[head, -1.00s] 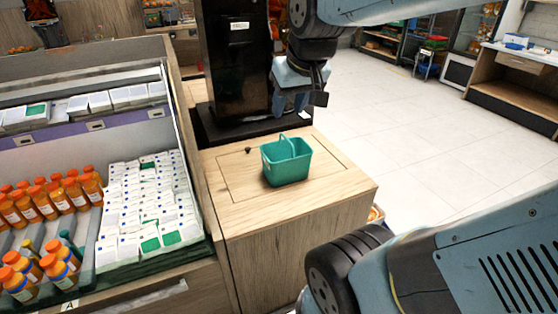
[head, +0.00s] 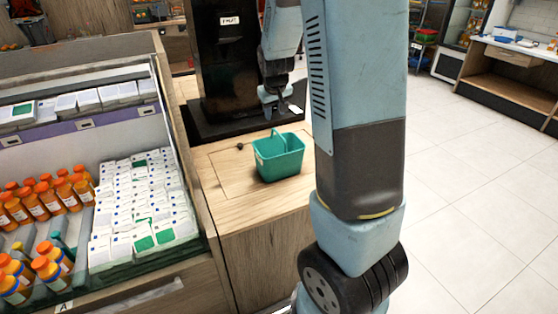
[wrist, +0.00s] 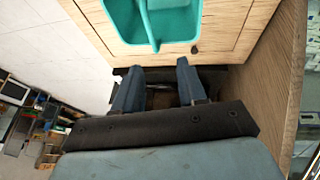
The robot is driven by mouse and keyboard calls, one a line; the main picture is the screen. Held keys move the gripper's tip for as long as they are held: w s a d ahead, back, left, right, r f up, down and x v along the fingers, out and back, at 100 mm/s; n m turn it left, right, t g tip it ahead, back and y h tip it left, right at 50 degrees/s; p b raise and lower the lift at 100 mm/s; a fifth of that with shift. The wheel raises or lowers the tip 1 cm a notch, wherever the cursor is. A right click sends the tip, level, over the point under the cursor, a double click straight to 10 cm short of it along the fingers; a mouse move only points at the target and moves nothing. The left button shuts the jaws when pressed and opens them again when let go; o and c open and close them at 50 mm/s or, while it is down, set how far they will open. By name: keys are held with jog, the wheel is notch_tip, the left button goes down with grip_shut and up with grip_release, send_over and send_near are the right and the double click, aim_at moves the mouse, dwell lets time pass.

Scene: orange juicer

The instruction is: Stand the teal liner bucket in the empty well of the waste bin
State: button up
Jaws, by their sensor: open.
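The teal liner bucket (head: 279,160) stands upright on the light wooden counter top, its handle raised. In the wrist view the bucket (wrist: 178,22) lies at the top, just beyond the fingertips, with its handle crossing its opening. My gripper (head: 281,108) is above and behind the bucket in the head view, near the black machine. In the wrist view my gripper (wrist: 158,75) is open, with nothing between its two blue fingers. It is apart from the bucket. I cannot make out the waste bin's empty well in these views.
The black machine (head: 230,55) stands behind the counter (head: 225,190). Left is a shelf with white boxes (head: 140,205) and orange bottles (head: 30,205). My arm hides part of the counter's right side. The tiled floor (head: 470,200) at right is clear.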

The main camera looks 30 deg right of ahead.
aim_at(278, 133)
jog(key=x, duration=0.5)
jog(key=d+x, duration=0.1)
jog(key=x, duration=0.9)
jog(key=shift+s+d+r, duration=0.1)
jog(key=shift+s+d, duration=0.05)
jog(key=shift+d, duration=0.2)
jog(key=shift+w+f, duration=0.3)
jog(key=shift+f, duration=0.3)
grip_shut()
